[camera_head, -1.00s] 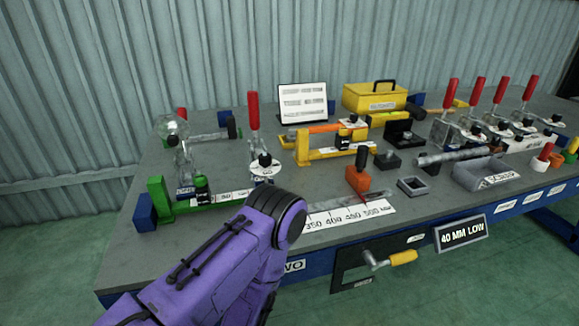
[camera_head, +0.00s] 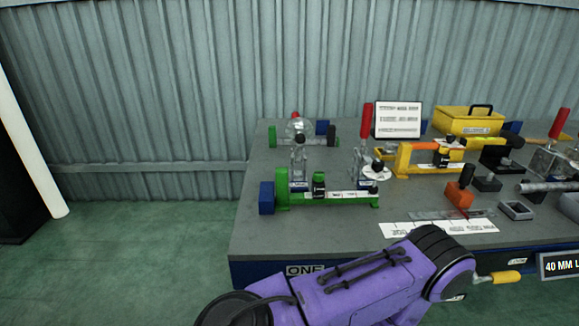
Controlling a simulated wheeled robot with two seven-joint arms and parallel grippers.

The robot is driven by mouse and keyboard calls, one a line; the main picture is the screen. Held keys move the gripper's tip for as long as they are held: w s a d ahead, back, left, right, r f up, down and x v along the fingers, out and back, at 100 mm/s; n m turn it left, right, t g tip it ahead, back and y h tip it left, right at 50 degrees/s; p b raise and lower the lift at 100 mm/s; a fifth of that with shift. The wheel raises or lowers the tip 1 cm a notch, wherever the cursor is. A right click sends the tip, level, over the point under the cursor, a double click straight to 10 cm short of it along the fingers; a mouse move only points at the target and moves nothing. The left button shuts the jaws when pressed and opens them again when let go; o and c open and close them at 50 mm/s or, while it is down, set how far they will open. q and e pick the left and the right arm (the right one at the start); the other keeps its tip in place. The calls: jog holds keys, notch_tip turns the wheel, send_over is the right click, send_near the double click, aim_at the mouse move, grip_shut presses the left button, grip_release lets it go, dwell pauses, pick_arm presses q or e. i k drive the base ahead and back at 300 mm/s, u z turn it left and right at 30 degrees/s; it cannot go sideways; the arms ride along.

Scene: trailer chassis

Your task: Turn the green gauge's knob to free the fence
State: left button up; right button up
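The green gauge (camera_head: 345,199) lies along the left front part of the table. It has an upright green end plate (camera_head: 282,188) at its left and a white scale strip on its bar. A small black piece with a knob (camera_head: 319,186) stands on the bar left of its middle. I take it for the fence and its knob, but it is too small to tell which way the knob is turned. One of my purple arms crosses the bottom of the view in front of the table. Its gripper is out of view, and no other gripper shows.
A blue block (camera_head: 266,197) stands at the gauge's left end. A clear-bodied clamp (camera_head: 298,165) stands behind it, and a red-handled clamp (camera_head: 366,130) behind its right end. A yellow gauge (camera_head: 403,160) lies to the right. Floor left of the table is clear.

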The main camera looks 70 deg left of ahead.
aim_at(318, 176)
jog(key=k, duration=0.45)
jog(key=u, duration=0.85)
